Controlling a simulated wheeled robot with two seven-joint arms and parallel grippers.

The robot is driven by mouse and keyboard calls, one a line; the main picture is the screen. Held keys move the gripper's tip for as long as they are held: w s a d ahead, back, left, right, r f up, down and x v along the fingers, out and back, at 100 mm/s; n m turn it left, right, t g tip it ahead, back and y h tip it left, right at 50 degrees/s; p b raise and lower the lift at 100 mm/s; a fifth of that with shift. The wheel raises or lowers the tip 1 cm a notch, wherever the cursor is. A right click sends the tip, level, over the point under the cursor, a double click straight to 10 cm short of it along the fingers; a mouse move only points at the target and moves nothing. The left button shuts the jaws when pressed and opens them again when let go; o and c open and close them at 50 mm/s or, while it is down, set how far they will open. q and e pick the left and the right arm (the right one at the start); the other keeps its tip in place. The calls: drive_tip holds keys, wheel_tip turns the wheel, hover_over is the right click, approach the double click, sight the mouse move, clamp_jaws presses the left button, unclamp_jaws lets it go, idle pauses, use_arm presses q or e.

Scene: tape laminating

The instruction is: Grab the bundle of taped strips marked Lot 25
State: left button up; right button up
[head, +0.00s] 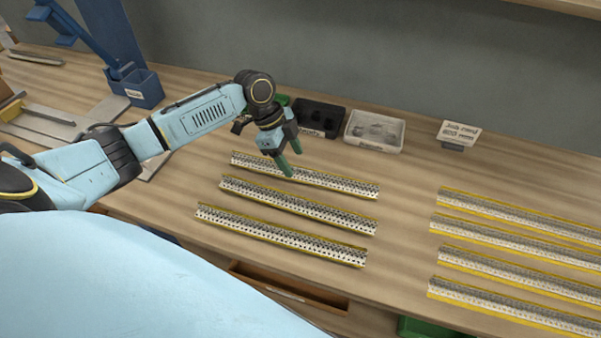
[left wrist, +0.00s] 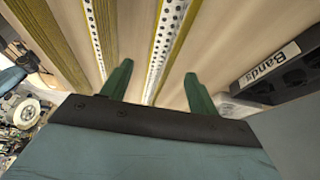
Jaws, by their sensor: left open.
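Three long perforated strips with yellow edges lie apart in the middle of the bench: a far strip (head: 335,181), a middle strip (head: 300,205) and a near strip (head: 285,235). Several similar strips (head: 515,267) lie side by side at the right. I cannot read a Lot 25 mark on any of them. My left gripper (head: 290,160) is open and empty, pointing down over the far strip. In the left wrist view, its two green fingers (left wrist: 158,80) are spread, with perforated strips (left wrist: 166,40) beyond and between them. My right gripper is out of view.
A black bin (head: 318,114), labelled Bands in the left wrist view (left wrist: 270,75), stands behind the strips beside a clear tray (head: 375,131). A small sign (head: 458,132) stands further right. A blue fixture (head: 140,88) stands at the back left. Bench between the strip groups is clear.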

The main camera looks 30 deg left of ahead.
sight(304, 176)
use_arm(q)
drive_tip(key=x, duration=0.4)
drive_tip(key=shift+w+d+f, duration=0.15)
drive_tip(key=shift+d+f, duration=0.15)
drive_tip(key=c, duration=1.3)
